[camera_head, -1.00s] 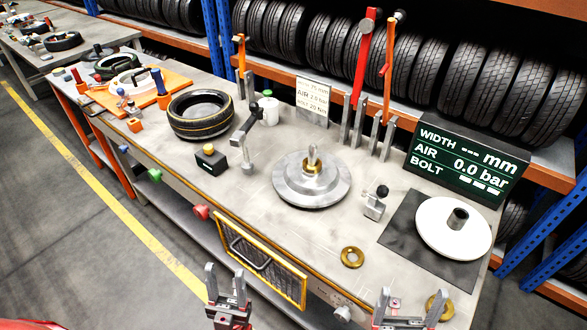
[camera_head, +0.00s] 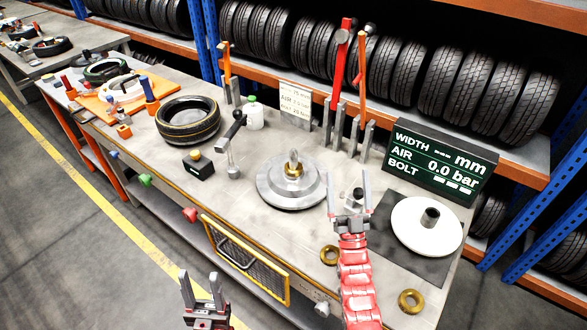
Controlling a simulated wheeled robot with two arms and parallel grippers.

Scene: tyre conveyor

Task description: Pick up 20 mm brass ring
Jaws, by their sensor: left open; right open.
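Two flat brass rings lie on the bench in the head view. One brass ring (camera_head: 329,255) is near the front edge, just left of my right arm and partly beside it. Another brass ring (camera_head: 411,301) lies at the front right corner. I cannot tell which is 20 mm. My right gripper (camera_head: 349,190) is open with no ring in it, reaching over the bench beyond both rings, between the grey stepped disc and the white disc. My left gripper (camera_head: 200,282) is open and empty, in front of the bench, over the floor.
A grey stepped disc with a brass-collared spindle (camera_head: 291,184) stands mid-bench. A white disc (camera_head: 425,227) sits on a dark mat at right, before the display (camera_head: 438,164). A tyre (camera_head: 188,121) and a black block (camera_head: 198,164) lie left. Upright tools stand behind.

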